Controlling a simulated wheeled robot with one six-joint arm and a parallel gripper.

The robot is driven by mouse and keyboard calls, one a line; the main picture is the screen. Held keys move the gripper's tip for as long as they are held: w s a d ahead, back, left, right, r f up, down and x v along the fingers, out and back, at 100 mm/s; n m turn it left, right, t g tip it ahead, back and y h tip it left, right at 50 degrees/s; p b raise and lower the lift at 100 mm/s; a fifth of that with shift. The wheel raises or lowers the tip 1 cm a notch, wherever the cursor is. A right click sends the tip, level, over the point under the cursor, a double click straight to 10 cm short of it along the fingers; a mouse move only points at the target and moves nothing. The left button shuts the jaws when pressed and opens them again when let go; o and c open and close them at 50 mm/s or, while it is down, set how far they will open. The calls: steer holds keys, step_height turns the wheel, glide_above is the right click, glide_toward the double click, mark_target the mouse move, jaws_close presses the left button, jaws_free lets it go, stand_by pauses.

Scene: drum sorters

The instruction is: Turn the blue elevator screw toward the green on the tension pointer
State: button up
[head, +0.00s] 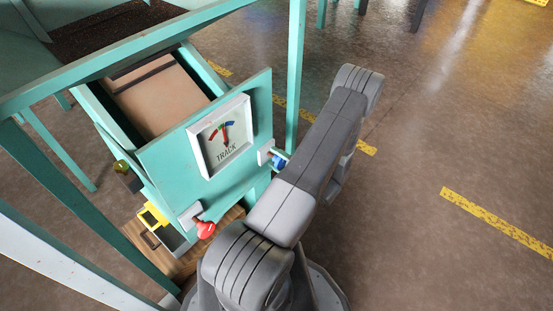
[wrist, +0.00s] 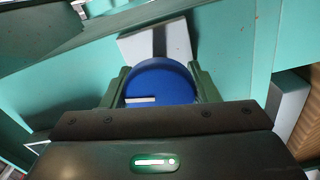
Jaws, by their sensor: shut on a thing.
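The blue screw (wrist: 160,80) is a round knob with a white mark on its face, in front of a light grey plate (wrist: 157,42). My gripper (wrist: 160,88) is shut on it, with one dark green finger on each side. In the head view the blue screw (head: 279,162) shows only partly, beside my arm at the right edge of the teal panel. A white dial (head: 219,137) on that panel reads "TRACK", with a coloured arc and a dark pointer standing near upright. I cannot tell its exact reading. I see no dial marked tension.
A red knob (head: 205,229) sits at the panel's lower edge, and a yellow knob (head: 121,167) at its left side. A yellow bracket (head: 152,215) is below left. Teal frame posts (head: 296,75) stand around the machine. Open floor (head: 450,120) lies to the right.

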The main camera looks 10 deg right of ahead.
steer(key=shift+m, duration=0.6)
steer(key=o, duration=0.9)
steer(key=p+v, duration=0.2)
steer(key=v, duration=1.1)
steer(key=shift+s+d, duration=0.25)
steer(key=shift+s, duration=0.05)
steer(key=b+x, duration=0.2)
steer(key=x, duration=1.2)
